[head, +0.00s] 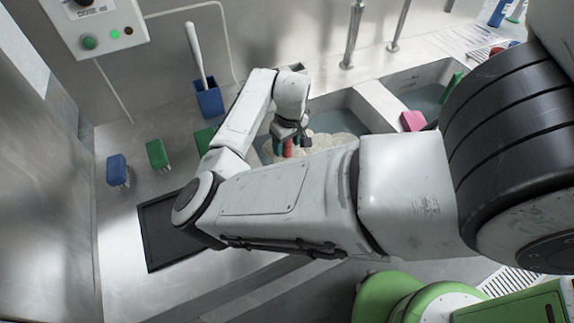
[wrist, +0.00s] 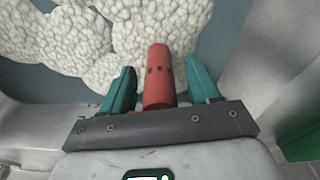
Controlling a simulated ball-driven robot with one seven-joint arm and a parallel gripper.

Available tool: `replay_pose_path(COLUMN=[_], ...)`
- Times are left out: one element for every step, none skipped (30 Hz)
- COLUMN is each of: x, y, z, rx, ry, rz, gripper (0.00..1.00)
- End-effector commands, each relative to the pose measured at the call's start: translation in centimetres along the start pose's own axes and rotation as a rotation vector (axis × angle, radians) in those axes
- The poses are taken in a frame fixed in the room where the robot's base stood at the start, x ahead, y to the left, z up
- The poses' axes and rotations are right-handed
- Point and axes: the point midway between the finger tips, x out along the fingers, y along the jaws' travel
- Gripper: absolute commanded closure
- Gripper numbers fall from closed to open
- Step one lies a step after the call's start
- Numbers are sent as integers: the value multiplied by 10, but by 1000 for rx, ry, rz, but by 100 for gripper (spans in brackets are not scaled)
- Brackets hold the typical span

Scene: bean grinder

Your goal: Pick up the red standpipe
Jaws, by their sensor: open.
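The red standpipe (wrist: 158,85) is a red cylinder with small dark slots near its top. In the wrist view it stands between the two teal fingers of my gripper (wrist: 160,66), with a visible gap on each side. My gripper is open around it. In the head view the gripper (head: 291,142) is over the left sink basin, and a bit of the red standpipe (head: 287,149) shows between the fingers. The standpipe's lower part is hidden by the gripper's palm, and its foot cannot be seen.
White foam (head: 325,143) lies in the left basin (head: 345,104). Blue (head: 117,170) and green (head: 157,154) brushes, a blue holder (head: 208,100) and a black tray (head: 160,215) are on the left.

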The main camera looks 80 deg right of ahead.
Motion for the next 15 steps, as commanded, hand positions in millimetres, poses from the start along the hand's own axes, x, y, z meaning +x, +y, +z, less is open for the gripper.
replay_pose_path(x=[0,0,0,0,0,0,0,0,0,0,0,0,0,0,0], y=[0,0,0,0,0,0,0,0,0,0,0,0,0,0,0], z=[0,0,0,0,0,0,0,0,0,0,0,0,0,0,0], rx=[0,0,1,1,1,1,0,1,0,0,0,0,0,0,0], ry=[1,1,1,1,1,1,1,1,1,0,0,0,0,0,0], rz=[0,0,0,0,0,0,0,0,0,0,0,0,0,0,0], gripper=[39,39,39,39,39,42,45,48,51,54,57,61,64,67,71])
